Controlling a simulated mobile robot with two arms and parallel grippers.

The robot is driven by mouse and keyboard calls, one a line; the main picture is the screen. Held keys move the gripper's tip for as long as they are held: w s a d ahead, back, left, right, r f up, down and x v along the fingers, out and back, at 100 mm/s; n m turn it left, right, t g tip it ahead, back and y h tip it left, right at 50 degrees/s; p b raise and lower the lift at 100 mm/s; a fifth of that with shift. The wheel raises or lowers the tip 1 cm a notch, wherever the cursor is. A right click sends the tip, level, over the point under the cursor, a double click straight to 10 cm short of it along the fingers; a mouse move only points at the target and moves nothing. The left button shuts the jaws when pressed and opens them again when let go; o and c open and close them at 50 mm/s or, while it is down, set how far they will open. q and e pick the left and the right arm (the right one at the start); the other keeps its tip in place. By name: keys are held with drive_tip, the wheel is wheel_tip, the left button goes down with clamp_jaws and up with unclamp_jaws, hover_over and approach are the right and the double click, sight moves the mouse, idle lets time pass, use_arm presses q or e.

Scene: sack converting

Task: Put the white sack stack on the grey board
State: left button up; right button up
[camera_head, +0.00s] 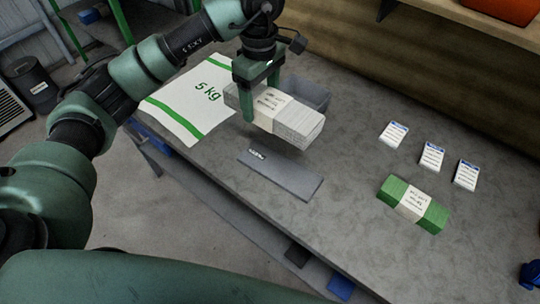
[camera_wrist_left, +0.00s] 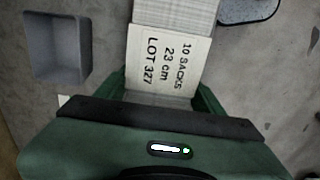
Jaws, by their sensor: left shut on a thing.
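The white sack stack (camera_head: 300,120) is a white bundle with a paper band and is held above the table. In the left wrist view its band (camera_wrist_left: 168,55) reads "10 SACKS 23 cm LOT 327". My left gripper (camera_head: 256,100) is shut on the stack, with its green fingers on either side of it. The grey board (camera_head: 280,178) lies flat on the table, below and in front of the stack, with a small label at its left end. A corner of it shows in the left wrist view (camera_wrist_left: 247,10). My right gripper is not in view.
A green banded stack (camera_head: 430,212) lies to the right, below several small white cards (camera_head: 432,156). A grey bin (camera_head: 314,95) stands behind the held stack. A large white "5 kg" sack (camera_head: 185,105) lies at the table's left end.

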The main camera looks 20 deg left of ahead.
use_arm(q)
drive_tip(key=p, duration=0.3)
hover_over(262, 156)
wheel_tip(262, 156, down, 13)
drive_tip(key=shift+f, duration=0.1)
wheel_tip(262, 156, down, 4)
drive_tip(key=shift+f, duration=0.3)
drive_tip(key=shift+f, duration=0.1)
drive_tip(key=shift+f, duration=0.1)
drive_tip(key=o, duration=1.9)
drive_tip(key=shift+c, duration=0.2)
